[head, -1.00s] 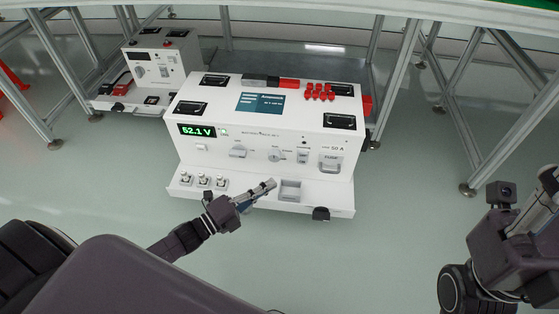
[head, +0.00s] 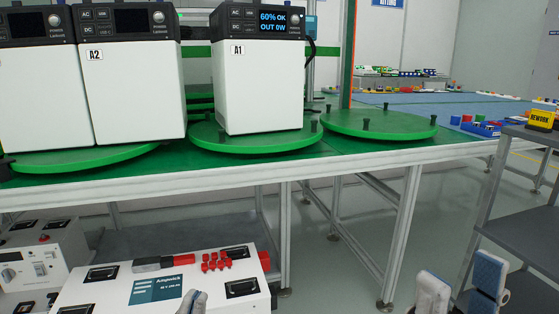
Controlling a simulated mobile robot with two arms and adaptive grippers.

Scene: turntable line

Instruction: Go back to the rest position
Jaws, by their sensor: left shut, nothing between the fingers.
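My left gripper (head: 192,302) shows at the bottom edge in the head view, only its fingertips in sight. The fingertips are together, with nothing seen between them. It appears in front of the top of the white Ampwick box (head: 100,296); I cannot tell its height above it. My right gripper (head: 460,284) is at the bottom right, its two blue-and-white fingers pointing up and spread apart, with nothing between them. Both arms behind the fingers are mostly out of the picture.
A green-topped table (head: 330,152) crosses the view, with power station A1 (head: 262,90) on a turntable and A2 (head: 132,95) to its left. An empty green turntable (head: 385,124) is to the right. A grey shelf (head: 515,190) with a REWORK sign stands at right. Open floor lies between.

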